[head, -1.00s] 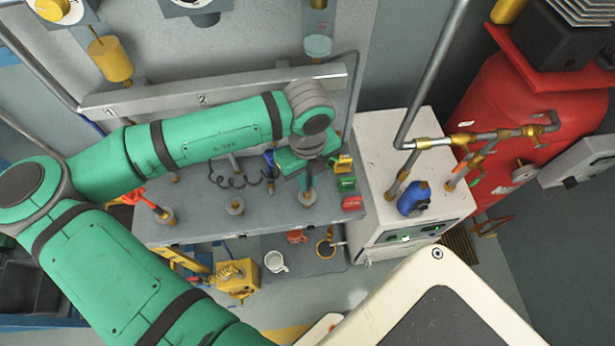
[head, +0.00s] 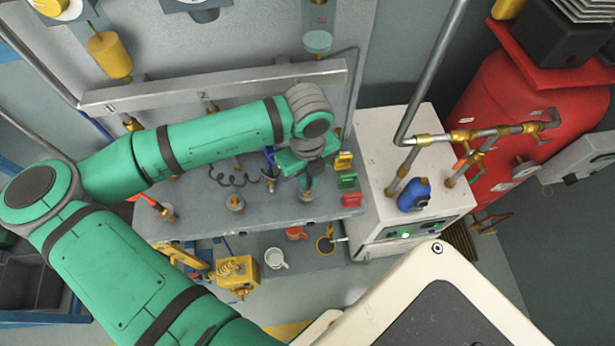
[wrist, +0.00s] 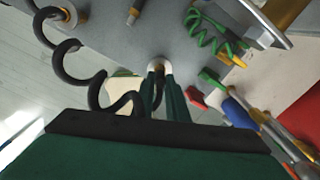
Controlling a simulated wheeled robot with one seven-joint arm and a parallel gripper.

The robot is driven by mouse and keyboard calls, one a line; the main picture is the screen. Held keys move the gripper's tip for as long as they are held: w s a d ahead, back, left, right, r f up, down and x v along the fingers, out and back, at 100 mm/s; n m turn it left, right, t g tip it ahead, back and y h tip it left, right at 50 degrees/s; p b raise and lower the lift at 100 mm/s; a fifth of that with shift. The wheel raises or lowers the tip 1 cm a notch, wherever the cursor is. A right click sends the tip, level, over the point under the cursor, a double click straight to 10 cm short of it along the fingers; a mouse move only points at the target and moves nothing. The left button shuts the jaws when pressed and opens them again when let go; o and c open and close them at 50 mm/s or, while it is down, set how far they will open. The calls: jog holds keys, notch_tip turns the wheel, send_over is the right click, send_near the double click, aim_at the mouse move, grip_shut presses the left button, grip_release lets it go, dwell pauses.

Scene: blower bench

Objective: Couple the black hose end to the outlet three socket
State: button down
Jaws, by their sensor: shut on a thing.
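My gripper (head: 306,184) is low over the right part of the grey bench top, pointing down. In the wrist view its green fingers (wrist: 164,82) are shut on the black hose end (wrist: 158,90). The black coiled hose (wrist: 68,72) runs from the fingers to the upper left; its coil also shows in the head view (head: 235,178). A pale ring (wrist: 159,64) shows just beyond the fingertips in the wrist view. I cannot tell whether the hose end is in a socket. The rail marks 1 and 2 show; outlet three is not clearly identifiable.
The bench (head: 190,222) carries round-based posts, one at its front (head: 235,203). Red, green and yellow blocks (head: 347,182) line its right edge. A white cabinet (head: 400,150) stands right of it. A green coil (wrist: 208,38) lies near the gripper.

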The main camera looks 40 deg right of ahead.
jog(key=shift+f, duration=0.35)
dwell(0.7)
jog(key=c, duration=1.7)
grip_release()
jog(key=shift+o, duration=0.2)
jog(key=shift+r, duration=0.15)
notch_tip(320, 180, up, 11)
jog(key=shift+f, duration=0.2)
